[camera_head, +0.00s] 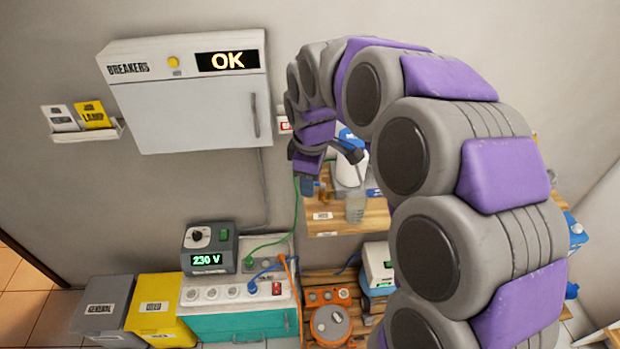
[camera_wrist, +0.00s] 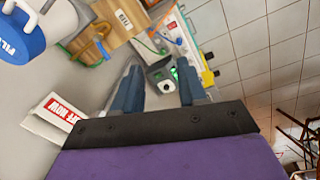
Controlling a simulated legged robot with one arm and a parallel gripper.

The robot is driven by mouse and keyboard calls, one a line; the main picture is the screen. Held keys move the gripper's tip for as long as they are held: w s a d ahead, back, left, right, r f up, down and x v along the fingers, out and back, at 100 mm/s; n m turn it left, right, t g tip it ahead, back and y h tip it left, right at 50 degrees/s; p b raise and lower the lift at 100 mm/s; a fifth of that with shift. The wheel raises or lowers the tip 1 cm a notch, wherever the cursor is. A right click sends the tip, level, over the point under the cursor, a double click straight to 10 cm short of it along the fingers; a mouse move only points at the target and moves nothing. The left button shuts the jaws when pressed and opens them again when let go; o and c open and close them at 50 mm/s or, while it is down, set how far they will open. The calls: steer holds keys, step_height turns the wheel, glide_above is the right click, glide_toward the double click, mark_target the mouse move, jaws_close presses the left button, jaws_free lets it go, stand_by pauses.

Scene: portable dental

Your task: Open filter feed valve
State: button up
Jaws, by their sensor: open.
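My gripper (camera_head: 329,171) is raised beside the wall, near the wooden shelf. In the wrist view my gripper (camera_wrist: 160,78) has its two fingers apart, with nothing between the tips. A white canister with a blue lettered cap, likely the filter (camera_wrist: 22,38), is at the upper left of the wrist view. In the head view the white canister (camera_head: 349,172) is partly hidden by my arm. A small brass-coloured fitting (camera_wrist: 92,38), possibly the feed valve, is beside the canister, apart from my fingers. I cannot tell its setting.
The breaker cabinet (camera_head: 190,105) hangs on the wall to the left, reading OK. A clear beaker (camera_head: 356,208) stands on the wooden shelf (camera_head: 335,228). The 230 V unit (camera_head: 208,250) sits below. A white and red sign (camera_wrist: 62,119) is close to my left finger in the wrist view.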

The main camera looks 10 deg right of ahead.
steer(key=w+d+f+n+p, duration=0.15)
steer(key=w+p, duration=0.25)
steer(key=w, duration=0.4)
steer(key=w+d+f+n+p, duration=0.1)
steer(key=w+d+f+p, duration=0.15)
steer(key=w, duration=0.55)
steer(key=shift+m+t, duration=0.25)
steer(key=shift+t, duration=0.15)
steer(key=w+f, duration=0.1)
steer(key=f, duration=0.4)
steer(key=w+f, duration=0.1)
steer(key=f, duration=0.4)
steer(key=w+f+b, duration=0.1)
steer(key=f, duration=0.5)
steer(key=shift+w+d+f, duration=0.1)
steer(key=shift+w+d, duration=0.05)
steer(key=shift+w, duration=0.05)
jaws_close()
